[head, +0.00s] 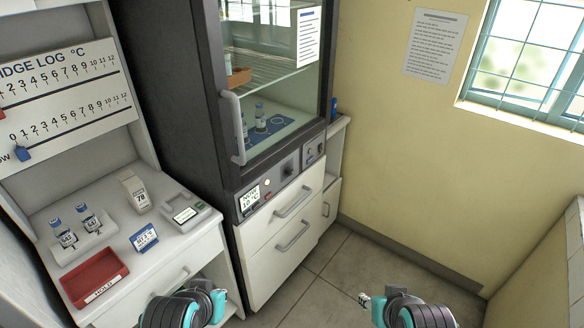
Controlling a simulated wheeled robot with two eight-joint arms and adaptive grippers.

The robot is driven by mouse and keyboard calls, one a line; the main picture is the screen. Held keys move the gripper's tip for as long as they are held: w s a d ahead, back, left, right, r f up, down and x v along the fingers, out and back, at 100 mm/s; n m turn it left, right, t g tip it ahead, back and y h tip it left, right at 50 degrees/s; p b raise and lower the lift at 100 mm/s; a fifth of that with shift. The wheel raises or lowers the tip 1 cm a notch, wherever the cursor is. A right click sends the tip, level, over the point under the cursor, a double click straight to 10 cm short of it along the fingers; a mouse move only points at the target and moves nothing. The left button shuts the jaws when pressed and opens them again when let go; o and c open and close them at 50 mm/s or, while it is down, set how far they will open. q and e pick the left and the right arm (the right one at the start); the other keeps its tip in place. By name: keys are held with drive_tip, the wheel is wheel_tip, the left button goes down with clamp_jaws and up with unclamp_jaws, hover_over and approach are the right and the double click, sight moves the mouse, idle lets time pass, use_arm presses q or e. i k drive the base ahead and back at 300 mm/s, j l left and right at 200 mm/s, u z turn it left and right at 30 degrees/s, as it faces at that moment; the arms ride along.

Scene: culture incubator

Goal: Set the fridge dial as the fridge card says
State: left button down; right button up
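The fridge (213,110) is a dark cabinet with a glass door, which looks shut. On its lower front panel is a small dark dial (288,171), right of a display (250,198) that seems to read "NOW 10 °C". A small blue-edged card (145,238) stands on the white counter; its text seems to start with "SET", but the number is too small to be sure of. A printed sheet (308,37) is on the fridge door, unreadable. My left arm shows at the bottom edge, my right arm at the bottom right, both well short of the dial. Neither gripper's fingers show clearly.
The counter (120,225) holds a red tray (95,278), a vial rack (85,243), a white block marked 78 (135,193) and a small device (187,214). A fridge log board (65,95) hangs above. The door handle (236,125) sticks out. Floor before the drawers is clear.

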sight(290, 170)
drive_tip(key=u, duration=1.35)
drive_tip(key=z, duration=1.3)
drive_tip(key=i+l+z, duration=0.15)
drive_tip(key=l, duration=0.25)
drive_tip(key=l+z, duration=0.2)
drive_tip(key=l, duration=0.2)
drive_tip(key=i+l+z, duration=0.15)
drive_tip(key=l, duration=0.25)
